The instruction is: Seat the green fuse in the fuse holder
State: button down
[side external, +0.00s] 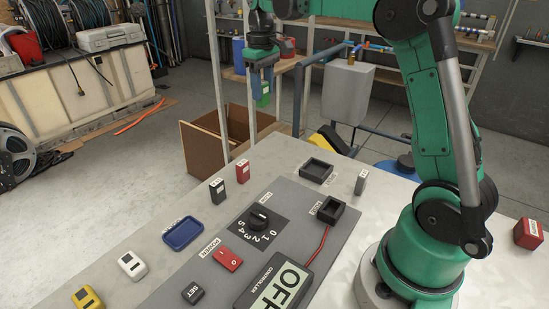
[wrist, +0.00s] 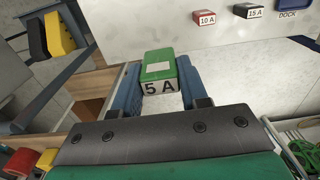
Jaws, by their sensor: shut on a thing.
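My gripper (side external: 262,72) is raised beyond the far edge of the bench, well away from the fuse holder. Its blue fingers are shut on the green fuse (side external: 263,96). In the wrist view my gripper (wrist: 159,78) has the green fuse (wrist: 158,70) between its two fingers, with the white "5 A" label facing the camera. The fuse holder (side external: 330,209) is a small black open box on the grey panel, with a red wire running from it. It looks empty.
The bench holds a red fuse (side external: 243,171), a black fuse (side external: 216,191), a grey block (side external: 361,181), a black tray (side external: 316,170) and a blue dock tray (side external: 183,234). The panel has a dial (side external: 259,218), a red switch (side external: 228,258) and a display reading OFF (side external: 275,287).

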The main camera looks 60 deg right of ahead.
notch_tip(320, 180, up, 4)
jog(key=shift+f, duration=0.2)
jog(key=shift+s+r, duration=0.15)
jog(key=shift+r, duration=0.15)
jog(key=s+a+r, duration=0.3)
jog(key=s+r, duration=0.1)
jog(key=s, duration=0.5)
send_over(331, 213)
notch_tip(331, 213, down, 2)
notch_tip(331, 213, down, 20)
jog(key=shift+f, duration=0.1)
jog(key=shift+f, duration=0.1)
jog(key=shift+c, duration=2.3)
grip_release()
